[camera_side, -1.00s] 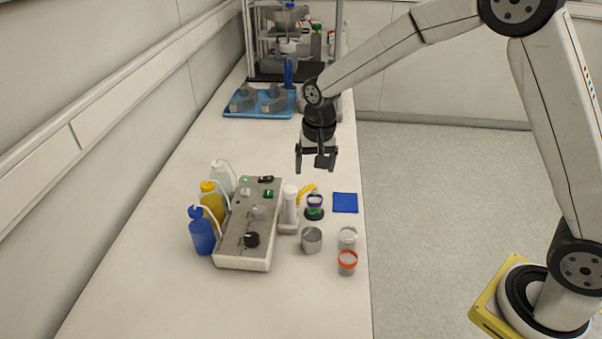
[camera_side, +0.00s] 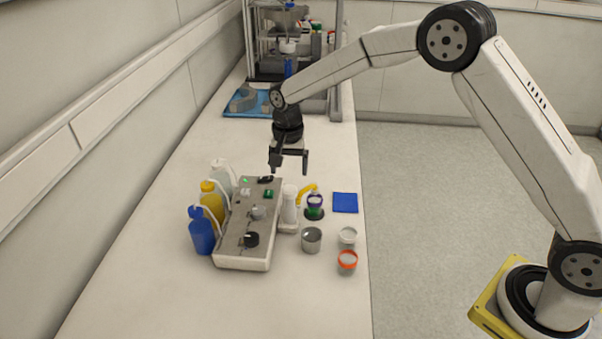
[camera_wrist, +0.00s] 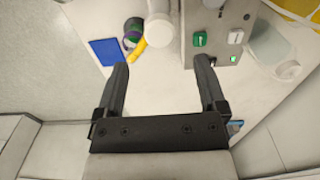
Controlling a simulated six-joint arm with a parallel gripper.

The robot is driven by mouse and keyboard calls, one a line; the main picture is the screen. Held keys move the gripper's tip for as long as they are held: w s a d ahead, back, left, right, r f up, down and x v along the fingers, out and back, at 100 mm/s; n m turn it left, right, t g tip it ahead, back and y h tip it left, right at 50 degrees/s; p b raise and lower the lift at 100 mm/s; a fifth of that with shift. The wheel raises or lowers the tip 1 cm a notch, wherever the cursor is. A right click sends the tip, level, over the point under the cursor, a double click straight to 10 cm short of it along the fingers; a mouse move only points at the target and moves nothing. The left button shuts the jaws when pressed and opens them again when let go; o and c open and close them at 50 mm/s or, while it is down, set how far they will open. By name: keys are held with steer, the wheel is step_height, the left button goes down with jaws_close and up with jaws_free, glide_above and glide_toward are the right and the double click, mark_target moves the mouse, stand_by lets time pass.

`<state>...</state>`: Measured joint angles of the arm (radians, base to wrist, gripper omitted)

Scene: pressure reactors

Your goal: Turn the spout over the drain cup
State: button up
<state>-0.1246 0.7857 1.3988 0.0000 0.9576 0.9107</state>
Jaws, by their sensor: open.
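The yellow spout (camera_side: 307,191) sticks out from the top of a white column (camera_side: 289,207) and points right, towards a jar with a purple rim and green body (camera_side: 314,202). In the wrist view the spout (camera_wrist: 138,52) lies beyond my left finger, beside the column (camera_wrist: 159,30). A grey metal cup (camera_side: 311,240), likely the drain cup, stands in front of the column; I cannot make it out in the wrist view. My gripper (camera_side: 289,163) is open and empty, above the bench behind the column, apart from the spout. Its two fingers (camera_wrist: 161,68) are spread wide.
A control box (camera_side: 248,225) with knobs and switches stands left of the column, with blue, yellow and clear bottles (camera_side: 202,232) beside it. A blue square (camera_side: 345,203), a white-rimmed cup (camera_side: 347,237) and an orange-rimmed cup (camera_side: 347,261) lie near the right bench edge.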

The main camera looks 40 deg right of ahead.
mark_target(290, 188)
steer(key=shift+f, duration=3.2)
jaws_close()
